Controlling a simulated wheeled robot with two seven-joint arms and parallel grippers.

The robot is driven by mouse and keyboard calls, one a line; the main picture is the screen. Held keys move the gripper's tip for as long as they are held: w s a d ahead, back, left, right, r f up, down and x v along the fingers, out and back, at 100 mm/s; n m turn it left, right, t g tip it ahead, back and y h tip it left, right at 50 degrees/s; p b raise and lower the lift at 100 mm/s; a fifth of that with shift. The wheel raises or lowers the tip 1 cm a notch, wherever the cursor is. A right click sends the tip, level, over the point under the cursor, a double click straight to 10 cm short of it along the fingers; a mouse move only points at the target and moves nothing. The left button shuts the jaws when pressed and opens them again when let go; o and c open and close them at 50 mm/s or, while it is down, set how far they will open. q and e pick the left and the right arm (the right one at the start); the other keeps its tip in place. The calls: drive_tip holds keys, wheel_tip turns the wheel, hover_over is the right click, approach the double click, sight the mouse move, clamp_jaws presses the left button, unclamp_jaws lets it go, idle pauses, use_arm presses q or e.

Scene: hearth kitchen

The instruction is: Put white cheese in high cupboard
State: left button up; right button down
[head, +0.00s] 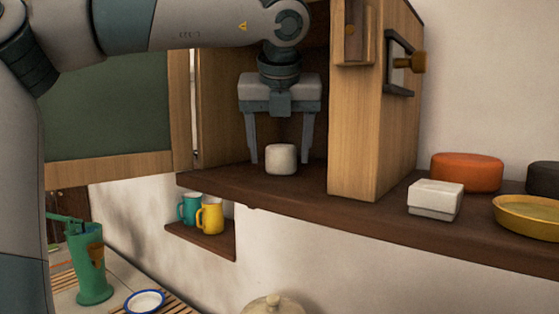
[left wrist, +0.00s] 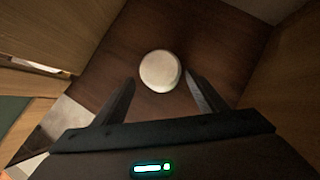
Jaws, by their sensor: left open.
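The white cheese (head: 281,159) is a small rounded white block standing on the wooden floor of the high cupboard (head: 365,130). In the left wrist view the cheese (left wrist: 160,71) shows from above as a pale disc on the brown board. My left gripper (head: 280,160) points down inside the cupboard, its fingers open on either side of the cheese in the head view. In the left wrist view the fingertips (left wrist: 160,82) are spread, with gaps between them and the cheese. The right gripper is not in view.
The cupboard's side panel stands right of my gripper; its green-panelled door (head: 115,115) is open at left. The shelf (head: 300,199) continues right with a white box (head: 435,200), an orange round tin (head: 466,173) and a yellow dish (head: 527,216). Below are mugs (head: 210,216) and a green juicer-like object (head: 88,262).

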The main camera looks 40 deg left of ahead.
use_arm(q)
drive_tip(key=s+d+b, duration=0.5)
drive_tip(key=s+d, duration=0.1)
drive_tip(key=shift+s+d+f, duration=0.1)
drive_tip(key=shift+s+d, duration=0.15)
drive_tip(key=shift+s, duration=0.15)
drive_tip(key=shift+s+d, duration=0.25)
drive_tip(key=shift+s, duration=0.05)
